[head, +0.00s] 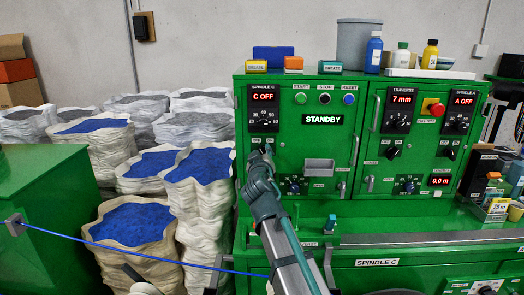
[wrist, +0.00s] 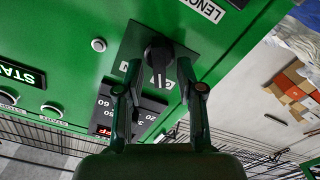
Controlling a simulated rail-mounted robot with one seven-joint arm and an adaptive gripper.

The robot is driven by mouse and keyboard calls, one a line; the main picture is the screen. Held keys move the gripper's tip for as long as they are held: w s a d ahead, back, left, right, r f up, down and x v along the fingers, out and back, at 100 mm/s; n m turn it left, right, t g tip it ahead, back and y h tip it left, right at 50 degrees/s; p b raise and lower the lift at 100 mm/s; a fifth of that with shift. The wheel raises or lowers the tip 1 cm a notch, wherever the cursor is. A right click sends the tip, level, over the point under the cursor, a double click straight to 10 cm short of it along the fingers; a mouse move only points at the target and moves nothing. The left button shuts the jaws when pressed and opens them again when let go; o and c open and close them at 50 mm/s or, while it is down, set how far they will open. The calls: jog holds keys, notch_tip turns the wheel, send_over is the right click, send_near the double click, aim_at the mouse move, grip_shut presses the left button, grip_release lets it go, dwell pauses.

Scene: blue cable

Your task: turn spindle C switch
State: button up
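The spindle C display (head: 263,97) reads "C OFF" on the left of the green cabinet. Below it is the spindle C switch, largely hidden by my gripper (head: 262,160) in the head view. In the wrist view the switch is a black knob (wrist: 158,54) with a light pointer line, on a dark square plate. My gripper (wrist: 158,72) is open, with one fingertip on each side of the knob. Gaps show between the fingers and the knob; how far the tips reach along it I cannot tell.
Other switches, including the spindle A switch (head: 449,152), are further right. Start, stop and reset buttons (head: 324,98) sit above a "STANDBY" display (head: 323,119). A small grey tray (head: 319,168) juts out right of my gripper. A blue cable (head: 150,256) runs low across the front.

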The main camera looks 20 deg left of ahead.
jog(key=shift+w+a, duration=0.1)
jog(key=shift+w, duration=0.25)
grip_shut()
jog(key=shift+f+m+b, duration=0.15)
jog(key=shift+m+b, duration=0.15)
jog(key=shift+b, duration=0.5)
jog(key=m+b, duration=0.3)
jog(key=b, duration=0.3)
jog(key=m+b, duration=0.4)
jog(key=b, duration=0.3)
jog(key=m+b, duration=0.4)
jog(key=b, duration=0.3)
jog(key=shift+w+d, duration=0.1)
jog(key=shift+d, duration=0.3)
jog(key=shift+r+m, duration=0.2)
jog(key=shift+m, duration=0.1)
